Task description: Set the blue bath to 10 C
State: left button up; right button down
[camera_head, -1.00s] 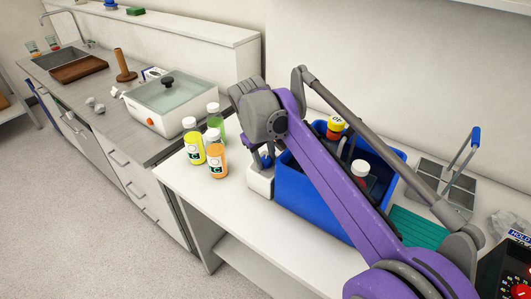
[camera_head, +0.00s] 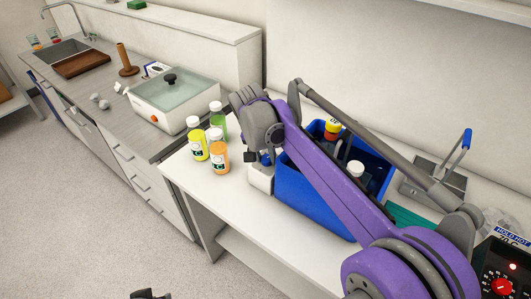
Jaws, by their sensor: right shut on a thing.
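The blue bath (camera_head: 314,211) is an open blue tub on the white bench, with bottles standing in it. A small white unit (camera_head: 261,179) sits against its left end, with a blue knob (camera_head: 266,157) on top, mostly hidden. My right gripper (camera_head: 259,158) reaches down over this unit and is shut on the blue knob. My purple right arm crosses in front of the tub and hides part of it. No temperature reading of the blue bath can be made out. A dark tip, likely my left gripper (camera_head: 150,294), just shows at the bottom edge; its jaws are unclear.
Yellow (camera_head: 199,147), orange (camera_head: 219,158) and green (camera_head: 218,122) bottles stand left of the bath. A white lidded bath (camera_head: 173,102) is on the grey counter. A black unit with a red dial (camera_head: 501,287) is at the lower right. The front of the white bench is clear.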

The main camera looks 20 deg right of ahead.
jog(key=shift+w+r+m+p, duration=0.1)
jog(key=shift+m+p, duration=0.35)
jog(key=shift+m, duration=1.15)
jog(key=shift+c, duration=2.2)
grip_release()
jog(key=v, duration=1)
jog(key=shift+a+r+p, duration=0.15)
jog(key=shift+r+p, duration=0.2)
jog(key=shift+p, duration=0.05)
